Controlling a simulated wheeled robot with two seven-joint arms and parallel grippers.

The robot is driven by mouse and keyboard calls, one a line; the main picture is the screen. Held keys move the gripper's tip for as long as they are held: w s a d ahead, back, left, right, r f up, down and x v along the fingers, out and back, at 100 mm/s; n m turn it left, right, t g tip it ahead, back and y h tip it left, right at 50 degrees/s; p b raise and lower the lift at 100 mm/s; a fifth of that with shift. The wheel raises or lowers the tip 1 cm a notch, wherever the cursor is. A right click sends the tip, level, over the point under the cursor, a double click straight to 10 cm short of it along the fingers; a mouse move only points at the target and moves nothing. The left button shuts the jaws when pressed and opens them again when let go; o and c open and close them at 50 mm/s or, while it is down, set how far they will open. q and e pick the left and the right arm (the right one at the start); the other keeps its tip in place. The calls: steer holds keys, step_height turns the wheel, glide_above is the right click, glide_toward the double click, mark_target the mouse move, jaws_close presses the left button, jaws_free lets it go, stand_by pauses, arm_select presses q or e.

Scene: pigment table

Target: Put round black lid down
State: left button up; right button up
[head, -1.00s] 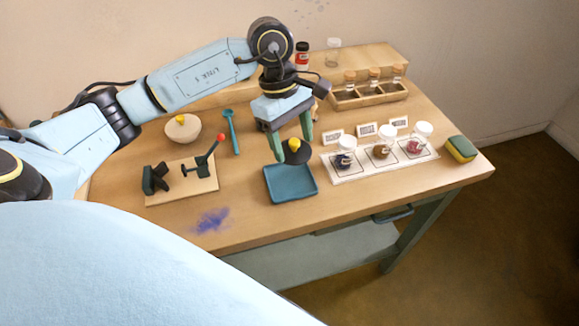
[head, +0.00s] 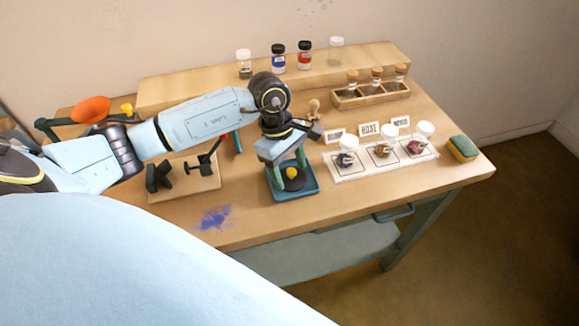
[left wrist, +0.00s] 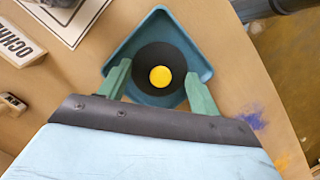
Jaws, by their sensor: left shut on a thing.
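The round black lid (head: 300,183) with its yellow knob is between the fingers of my left gripper (head: 288,178), low over the blue tray (head: 311,194). In the left wrist view the lid (left wrist: 160,53) lies flat within the outline of the tray (left wrist: 158,17), with the green fingers of my left gripper (left wrist: 160,88) on either side. My left gripper is shut on the lid. I cannot tell whether the lid touches the tray floor. My right gripper is not in view.
A white mat (head: 342,175) with several jars stands right of the tray, with label cards behind. A sponge (head: 462,148) lies at the right. A wooden board with a black clamp (head: 205,168) is at the left. A blue pigment stain (head: 215,218) marks the front.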

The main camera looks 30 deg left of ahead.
arm_select(q)
steer(key=o, duration=0.7)
steer(key=shift+r, duration=0.1)
steer(key=v, duration=1.2)
